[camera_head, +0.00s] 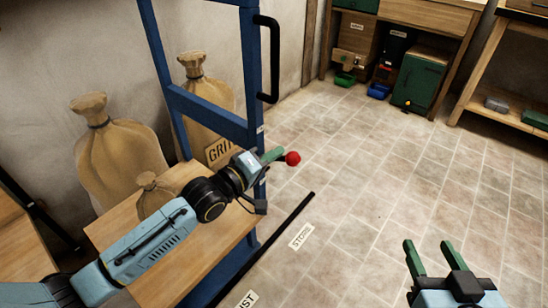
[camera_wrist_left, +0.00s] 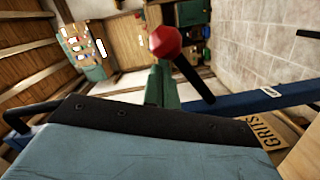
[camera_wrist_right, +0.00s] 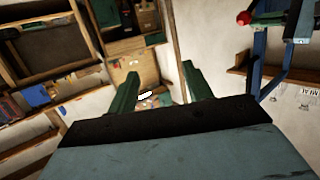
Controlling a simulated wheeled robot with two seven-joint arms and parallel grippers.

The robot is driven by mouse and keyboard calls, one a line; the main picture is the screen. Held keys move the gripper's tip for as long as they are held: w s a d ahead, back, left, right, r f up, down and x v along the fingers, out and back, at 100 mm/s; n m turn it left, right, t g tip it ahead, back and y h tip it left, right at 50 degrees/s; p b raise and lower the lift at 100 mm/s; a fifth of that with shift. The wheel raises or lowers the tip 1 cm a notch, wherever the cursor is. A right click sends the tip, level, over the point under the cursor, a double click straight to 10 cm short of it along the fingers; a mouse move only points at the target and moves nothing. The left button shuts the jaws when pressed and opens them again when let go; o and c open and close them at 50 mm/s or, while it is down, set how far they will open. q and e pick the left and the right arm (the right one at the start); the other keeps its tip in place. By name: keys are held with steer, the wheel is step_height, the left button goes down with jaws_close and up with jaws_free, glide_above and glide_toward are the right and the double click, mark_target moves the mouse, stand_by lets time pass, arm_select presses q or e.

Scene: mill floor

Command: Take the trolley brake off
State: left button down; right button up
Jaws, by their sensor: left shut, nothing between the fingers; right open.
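The trolley has a blue frame (camera_head: 205,107) and a wooden deck (camera_head: 190,262). Its brake lever ends in a red knob (camera_head: 292,158) beside the right post. In the left wrist view the red knob (camera_wrist_left: 165,41) sits on a dark lever (camera_wrist_left: 193,77). My left gripper (camera_head: 274,154) is shut and empty, its green fingertips right by the knob. I cannot tell whether they touch the lever. The red knob also shows in the right wrist view (camera_wrist_right: 243,18). My right gripper (camera_head: 428,246) is open and empty over the floor, well away from the trolley.
A black handle (camera_head: 272,60) is on the post. Benches and a green cabinet (camera_head: 418,80) stand at the back. The tiled floor between is clear.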

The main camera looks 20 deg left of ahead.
arm_select(q)
steer(key=shift+d, duration=0.1)
arm_select(e)
steer(key=shift+r, duration=0.25)
